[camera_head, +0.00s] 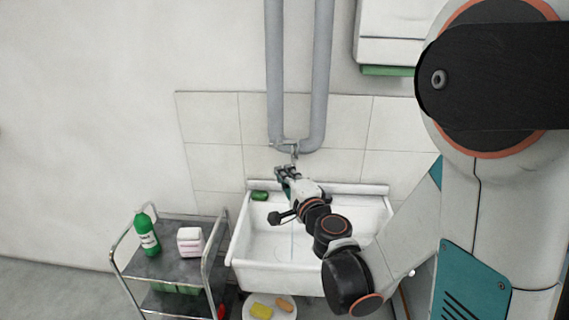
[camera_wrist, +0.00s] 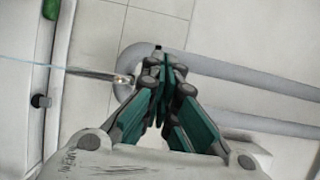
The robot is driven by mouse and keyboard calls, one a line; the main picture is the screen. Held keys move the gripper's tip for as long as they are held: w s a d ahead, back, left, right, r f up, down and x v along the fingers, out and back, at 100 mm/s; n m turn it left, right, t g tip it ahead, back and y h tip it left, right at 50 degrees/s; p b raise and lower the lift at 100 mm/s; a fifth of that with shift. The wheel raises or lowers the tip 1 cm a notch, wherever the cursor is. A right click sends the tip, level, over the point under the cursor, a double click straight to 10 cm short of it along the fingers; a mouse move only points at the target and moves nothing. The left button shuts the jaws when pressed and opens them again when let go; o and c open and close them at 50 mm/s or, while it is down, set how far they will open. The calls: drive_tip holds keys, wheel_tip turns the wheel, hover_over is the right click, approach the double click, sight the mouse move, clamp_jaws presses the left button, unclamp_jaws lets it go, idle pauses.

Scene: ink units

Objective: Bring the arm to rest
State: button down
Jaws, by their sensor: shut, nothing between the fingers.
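My gripper (camera_head: 283,174) is at the end of my outstretched arm, over the back of the white sink (camera_head: 262,276) and close to the wall tap. In the wrist view my gripper (camera_wrist: 163,62) has its teal-padded fingers together with nothing between them. The metal tap (camera_wrist: 122,80) lies just beside the fingertips there; I cannot tell whether they touch. A thin pale-blue line, like a stream of water, runs from the tap toward the sink. In the head view the tap (camera_head: 295,154) is small, below the pipes.
Grey pipes (camera_head: 321,80) run down the tiled wall. A green object (camera_head: 260,196) lies on the sink's back left. A trolley (camera_head: 182,262) at left carries a green bottle (camera_head: 146,234) and a white-pink box (camera_head: 190,241). A round stool-like top (camera_head: 258,299) bears yellow and orange items.

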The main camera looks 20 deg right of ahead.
drive_tip(key=shift+s+a, duration=0.1)
drive_tip(key=shift+s, duration=0.35)
